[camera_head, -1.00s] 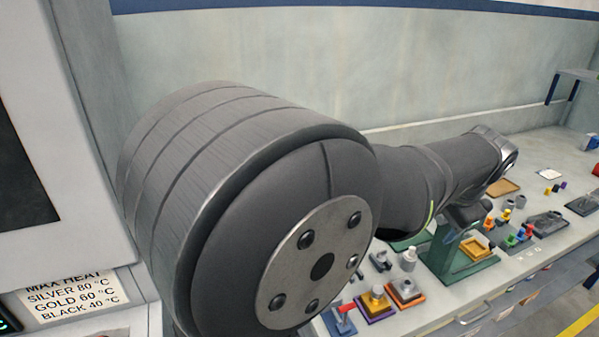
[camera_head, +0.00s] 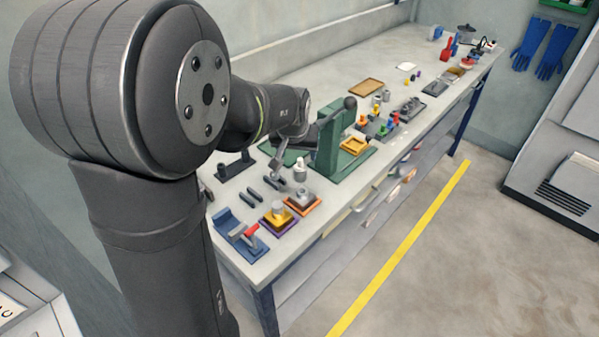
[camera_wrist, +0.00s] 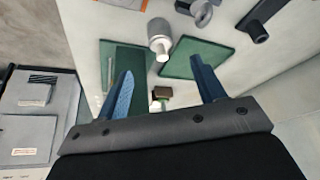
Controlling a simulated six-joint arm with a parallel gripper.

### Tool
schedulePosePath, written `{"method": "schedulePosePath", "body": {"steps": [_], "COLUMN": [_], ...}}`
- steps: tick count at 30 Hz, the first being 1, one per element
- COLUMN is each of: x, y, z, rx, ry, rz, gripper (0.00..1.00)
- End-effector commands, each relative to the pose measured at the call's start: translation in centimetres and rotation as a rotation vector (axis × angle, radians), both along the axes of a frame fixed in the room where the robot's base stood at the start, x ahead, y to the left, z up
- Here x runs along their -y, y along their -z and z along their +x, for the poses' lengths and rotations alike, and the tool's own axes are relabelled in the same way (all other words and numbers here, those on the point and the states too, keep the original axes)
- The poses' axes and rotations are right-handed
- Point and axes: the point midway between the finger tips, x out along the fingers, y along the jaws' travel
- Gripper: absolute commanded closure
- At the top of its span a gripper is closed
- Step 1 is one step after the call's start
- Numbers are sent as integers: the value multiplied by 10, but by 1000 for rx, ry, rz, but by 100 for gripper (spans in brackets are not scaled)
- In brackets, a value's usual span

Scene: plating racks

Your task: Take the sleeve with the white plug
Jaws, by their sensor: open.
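A light grey sleeve-like cylinder (camera_wrist: 159,29) with a paler end stands near the top middle of the wrist view, beyond my fingertips. It appears to match the pale cylinder (camera_head: 300,172) on the bench in the head view; I cannot tell for sure that its end is a white plug. My gripper (camera_wrist: 165,75) is open, its two blue fingers wide apart. A small dark part with a green piece shows between the fingers, lower down. Nothing is gripped. In the head view my arm hides part of the bench's left side.
A green stand (camera_head: 328,148) rises just right of the pale cylinder. An orange-edged fixture (camera_head: 317,208), a yellow block (camera_head: 277,214) and a blue fixture (camera_head: 226,221) with a red handle sit near the front edge.

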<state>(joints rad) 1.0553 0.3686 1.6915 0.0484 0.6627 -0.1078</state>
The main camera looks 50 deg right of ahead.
Motion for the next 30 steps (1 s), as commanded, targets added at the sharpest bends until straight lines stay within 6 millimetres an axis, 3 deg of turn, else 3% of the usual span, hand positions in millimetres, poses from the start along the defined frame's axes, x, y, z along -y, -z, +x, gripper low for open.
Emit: {"method": "schedulePosePath", "body": {"steps": [3,9,17,24,30], "x": [8,18,23,33,38], "y": [22,48,61,90,102], "z": [5,12,15,22,26], "rx": [-1,0,0,0,1], "ry": [1,2,2,2,2], "rz": [3,2,1,2,0], "gripper": [37,37,37,37,37]}}
